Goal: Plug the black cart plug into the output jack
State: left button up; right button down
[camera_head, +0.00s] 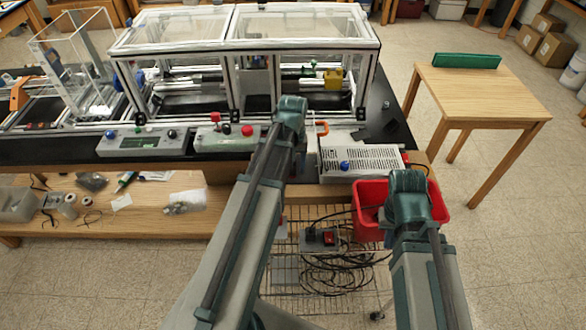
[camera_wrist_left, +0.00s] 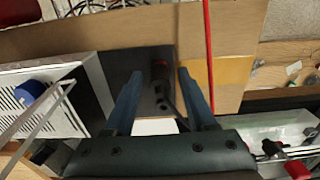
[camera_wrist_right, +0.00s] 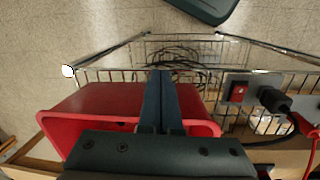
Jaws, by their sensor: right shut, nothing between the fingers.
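A black plug (camera_wrist_right: 274,100) sits in a grey box with a red switch (camera_wrist_right: 238,93) on the wire cart, right of my right gripper in the right wrist view. The grey box (camera_head: 321,239) also shows in the head view. My right gripper (camera_wrist_right: 161,72) is shut and empty above the red bin. My left gripper (camera_wrist_left: 154,70) is open over the bench. A small black plug-like piece with a cable (camera_wrist_left: 160,75) shows between its fingers against a dark surface, apparently not held. I cannot make out the output jack. In the head view my arms hide both fingertips.
A white vented box with a blue knob (camera_head: 372,163) stands at the bench edge. Below are a red bin (camera_head: 368,198), a wire cart (camera_head: 275,240) and coiled black cables (camera_head: 335,273).

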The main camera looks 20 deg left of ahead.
pick_arm(q)
grip_shut()
jog(key=shift+r, duration=0.1)
dwell(1.2)
jog(key=shift+r+p, duration=2.95)
jog(key=shift+p, duration=0.1)
jog(key=w+a+r+p, duration=0.1)
jog(key=w+a, duration=0.1)
jog(key=w, duration=0.3)
jog(key=shift+w+a, duration=0.3)
jog(key=shift+a, duration=0.05)
